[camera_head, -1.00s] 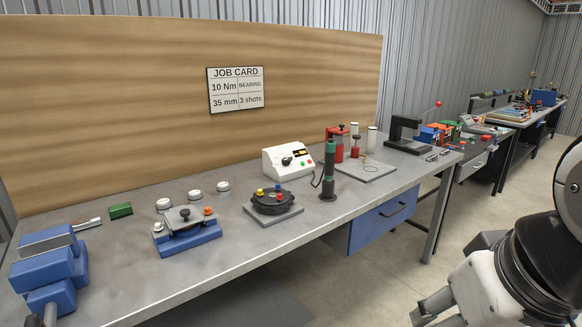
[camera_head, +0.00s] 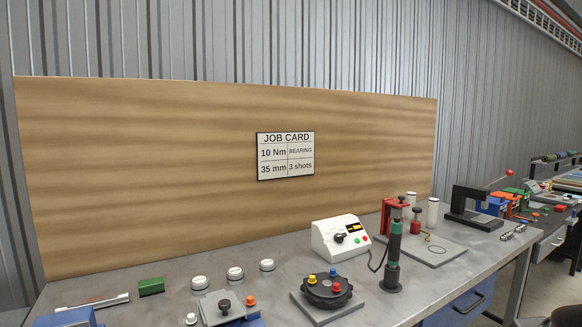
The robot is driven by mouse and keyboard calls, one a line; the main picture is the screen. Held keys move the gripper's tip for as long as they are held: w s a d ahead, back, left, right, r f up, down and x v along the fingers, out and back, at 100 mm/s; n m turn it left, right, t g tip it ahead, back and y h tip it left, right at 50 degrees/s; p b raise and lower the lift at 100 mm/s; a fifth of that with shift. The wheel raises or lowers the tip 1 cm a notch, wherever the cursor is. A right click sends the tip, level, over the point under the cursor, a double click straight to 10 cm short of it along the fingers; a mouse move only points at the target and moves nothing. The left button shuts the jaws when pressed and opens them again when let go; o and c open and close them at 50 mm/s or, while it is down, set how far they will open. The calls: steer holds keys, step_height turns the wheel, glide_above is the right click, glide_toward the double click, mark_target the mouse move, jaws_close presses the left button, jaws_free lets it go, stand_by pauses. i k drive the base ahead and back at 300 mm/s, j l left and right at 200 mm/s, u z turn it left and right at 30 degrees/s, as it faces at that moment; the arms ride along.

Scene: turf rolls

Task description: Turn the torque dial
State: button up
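The torque dial is a black knob (camera_head: 340,238) on the sloped front of a white control box (camera_head: 331,248), which stands on the grey workbench against the wooden backboard. The box also has a small dark display with amber marks (camera_head: 353,228), and a green and a red button. A green and black screwdriver-like tool (camera_head: 394,248) stands upright to its right, with a cable running toward the box. The job card (camera_head: 286,156) on the backboard reads 10 Nm, BEARING, 35 mm, 3 shots. My gripper does not show in this view.
A black round fixture with coloured knobs (camera_head: 328,289) sits in front of the box. A red stand (camera_head: 393,216) and a black lever press (camera_head: 477,207) are to the right. Several white round pieces (camera_head: 235,274) and a green block (camera_head: 151,286) lie to the left.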

mark_target(338, 238)
steer(key=i+l+u, duration=0.4)
steer(key=i+l, duration=0.25)
steer(key=i+l+u, duration=0.4)
steer(key=i+l, duration=0.15)
steer(key=l, duration=0.3)
steer(key=i+l+u, duration=0.2)
steer(key=l, duration=0.3)
